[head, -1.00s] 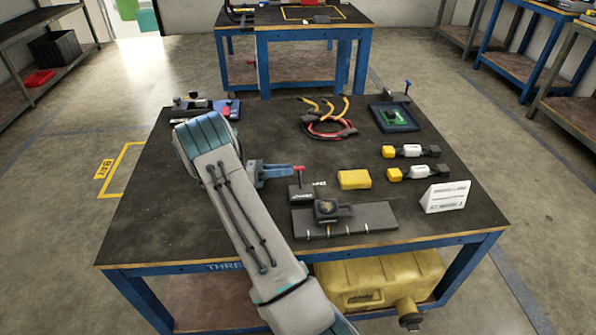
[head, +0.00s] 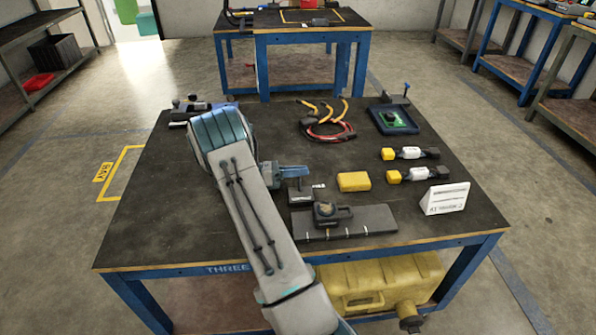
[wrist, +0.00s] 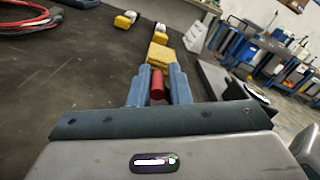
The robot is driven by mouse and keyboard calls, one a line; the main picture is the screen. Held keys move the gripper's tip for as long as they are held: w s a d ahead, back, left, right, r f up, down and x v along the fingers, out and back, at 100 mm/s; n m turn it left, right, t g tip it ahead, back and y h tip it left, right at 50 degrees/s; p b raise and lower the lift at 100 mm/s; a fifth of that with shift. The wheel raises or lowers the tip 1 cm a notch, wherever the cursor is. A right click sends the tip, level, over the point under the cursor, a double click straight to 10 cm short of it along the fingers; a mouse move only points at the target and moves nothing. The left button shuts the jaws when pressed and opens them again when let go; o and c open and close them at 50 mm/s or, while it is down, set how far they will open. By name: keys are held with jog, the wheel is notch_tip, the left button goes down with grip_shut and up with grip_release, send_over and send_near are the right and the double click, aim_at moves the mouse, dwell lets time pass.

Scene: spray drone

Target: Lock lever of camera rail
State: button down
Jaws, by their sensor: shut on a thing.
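My gripper (head: 292,171) reaches in from the left over the table, beside a small black block (head: 302,196). In the wrist view, its blue fingers are shut on a red lever handle (wrist: 157,85), which sits between them near the tips. In the head view the red handle is hidden at my fingers. A grey flat plate (head: 370,219) with a dark camera-like unit (head: 326,212) on it lies just in front of the block. I cannot tell how the lever joins the rail.
A yellow block (head: 354,181) lies right of my gripper. Two yellow-and-white connectors (head: 410,153) and a white sign (head: 445,197) are farther right. Red and yellow cables (head: 328,130) and a tray with a green board (head: 394,119) lie behind. The table's left front is clear.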

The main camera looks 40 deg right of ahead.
aim_at(299, 183)
jog(key=shift+r+m, duration=0.2)
jog(key=shift+m, duration=0.4)
jog(key=shift+s+a+r+m+p, duration=0.2)
jog(key=shift+s+r+m+p, duration=0.15)
jog(key=shift+m, duration=0.45)
jog(key=m, duration=0.1)
jog(key=r+m, duration=0.1)
jog(key=shift+s+a+m, duration=0.3)
jog(key=shift+s, duration=0.1)
jog(key=m, duration=0.1)
jog(key=s+m, duration=0.1)
jog(key=m, duration=0.1)
jog(key=shift+s+a+r, duration=0.2)
jog(key=shift+a+r, duration=0.1)
jog(key=shift+a, duration=0.1)
jog(key=shift+s+a+m, duration=0.2)
jog(key=shift+s+m, duration=0.15)
jog(key=shift+m, duration=0.55)
jog(key=shift+s+a+m, duration=0.2)
jog(key=shift+s+m, duration=0.15)
jog(key=shift+m, duration=0.55)
jog(key=c, duration=1.5)
grip_release()
jog(key=shift+o, duration=0.2)
